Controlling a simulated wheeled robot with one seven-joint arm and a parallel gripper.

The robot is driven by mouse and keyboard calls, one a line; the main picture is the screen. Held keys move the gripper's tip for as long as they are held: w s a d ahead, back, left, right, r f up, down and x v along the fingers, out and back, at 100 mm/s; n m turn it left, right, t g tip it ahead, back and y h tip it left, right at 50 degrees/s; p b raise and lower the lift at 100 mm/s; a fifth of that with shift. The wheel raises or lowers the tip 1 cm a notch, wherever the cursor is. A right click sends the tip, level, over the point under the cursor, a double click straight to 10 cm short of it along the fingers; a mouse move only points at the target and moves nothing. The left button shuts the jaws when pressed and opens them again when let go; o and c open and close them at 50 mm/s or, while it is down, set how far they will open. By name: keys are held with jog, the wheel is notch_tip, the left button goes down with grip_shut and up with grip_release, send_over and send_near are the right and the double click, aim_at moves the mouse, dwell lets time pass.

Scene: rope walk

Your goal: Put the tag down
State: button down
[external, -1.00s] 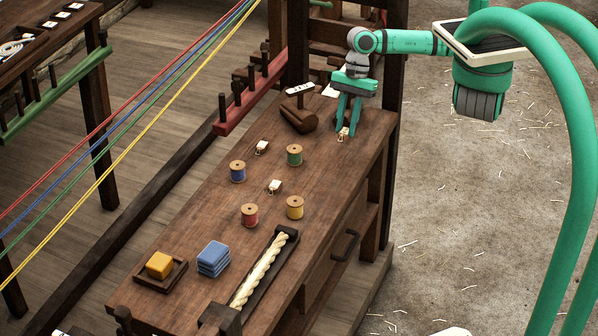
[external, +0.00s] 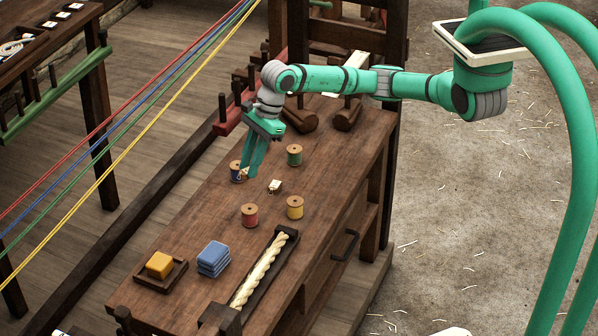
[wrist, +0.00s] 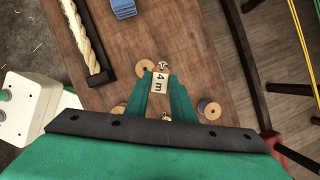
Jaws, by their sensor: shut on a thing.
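My gripper (external: 252,175) is shut on a small pale tag (wrist: 160,81) marked "4 m". The tag is gripped between the fingertips, and in the external view it is a small pale patch beside the blue spool (external: 237,171). I cannot tell if the held tag touches the tabletop. Another pale tag (external: 275,186) lies right of the gripper among the spools.
A green spool (external: 294,155), a red spool (external: 249,215) and a yellow spool (external: 295,207) stand nearby. Coloured cords (external: 130,148) stretch past the bench's left side.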

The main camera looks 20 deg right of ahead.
jog(key=s+a+m+t, duration=0.1)
jog(key=s+a+m, duration=0.2)
jog(key=s+a, duration=0.85)
send_near(171, 251)
jog(key=shift+s+a+f, duration=0.2)
jog(key=shift+a+f, duration=0.55)
jog(key=shift+a, duration=0.1)
jog(key=shift+a+f, duration=0.25)
jog(key=shift+f, duration=0.15)
jog(key=shift+w+f, duration=0.15)
jog(key=shift+f, duration=1.35)
jog(key=shift+f, duration=0.1)
jog(key=c, duration=1.5)
grip_release()
